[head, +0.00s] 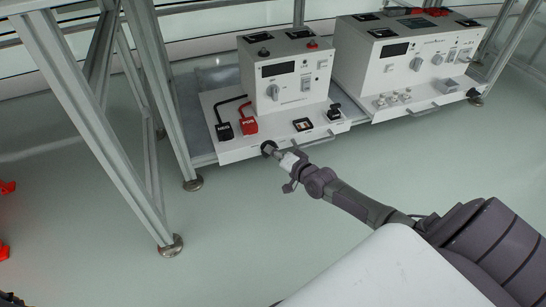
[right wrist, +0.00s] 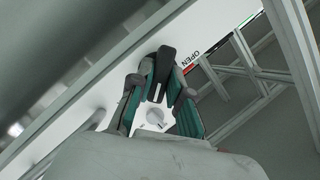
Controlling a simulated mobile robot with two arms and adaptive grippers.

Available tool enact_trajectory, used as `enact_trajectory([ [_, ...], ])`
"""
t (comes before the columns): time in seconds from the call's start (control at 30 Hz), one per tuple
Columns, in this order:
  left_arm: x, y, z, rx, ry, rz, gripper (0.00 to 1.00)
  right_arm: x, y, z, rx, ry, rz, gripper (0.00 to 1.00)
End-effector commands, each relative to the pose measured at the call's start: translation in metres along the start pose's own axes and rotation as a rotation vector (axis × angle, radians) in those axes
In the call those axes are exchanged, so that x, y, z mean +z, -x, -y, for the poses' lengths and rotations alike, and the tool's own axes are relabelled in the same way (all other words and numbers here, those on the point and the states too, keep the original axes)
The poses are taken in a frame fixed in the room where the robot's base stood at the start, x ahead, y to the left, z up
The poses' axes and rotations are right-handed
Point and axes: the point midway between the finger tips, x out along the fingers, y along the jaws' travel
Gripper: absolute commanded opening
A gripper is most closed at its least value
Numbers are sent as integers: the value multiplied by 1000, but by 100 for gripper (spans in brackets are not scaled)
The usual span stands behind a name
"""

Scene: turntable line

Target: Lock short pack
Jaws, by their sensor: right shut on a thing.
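The smaller white pack (head: 290,85), with a dial, a display and switches, stands on a white tray (head: 225,152) on the low frame. A black lock handle (head: 268,147) sits at the tray's front edge. My right gripper (head: 277,153) reaches it from below right. In the right wrist view, its teal-padded fingers (right wrist: 160,100) are shut on the black handle (right wrist: 165,62). A printed OPEN label (right wrist: 183,60) lies on the white panel beside it. Fingers and handle partly hide each other, so the lock's setting cannot be told. My left gripper is out of view.
A black plug (head: 224,131) and a red plug (head: 249,125) with cables sit on the tray. A larger white pack (head: 405,65) stands to the right. Metal frame legs (head: 100,130) rise at the left. The floor (head: 90,230) in front is mostly clear.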

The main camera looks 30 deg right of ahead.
Motion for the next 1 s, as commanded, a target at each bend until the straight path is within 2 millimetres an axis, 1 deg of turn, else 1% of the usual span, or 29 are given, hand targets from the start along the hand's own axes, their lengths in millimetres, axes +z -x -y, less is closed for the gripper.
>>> enact_trajectory([
  [0.03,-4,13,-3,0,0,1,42,2,-2,-7,-18,-37,0,0],
  [0.1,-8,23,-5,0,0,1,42,3,-2,-8,-44,-98,0,0],
  [0.3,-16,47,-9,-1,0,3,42,3,-2,-9,-113,-269,0,0],
  [0.4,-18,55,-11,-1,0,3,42,3,-1,-8,-145,-346,-1,0],
  [0.7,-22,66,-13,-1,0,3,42,1,-1,-6,-214,-516,-1,0],
  [1.0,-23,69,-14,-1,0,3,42,1,-1,-6,-242,-588,-2,0],
])
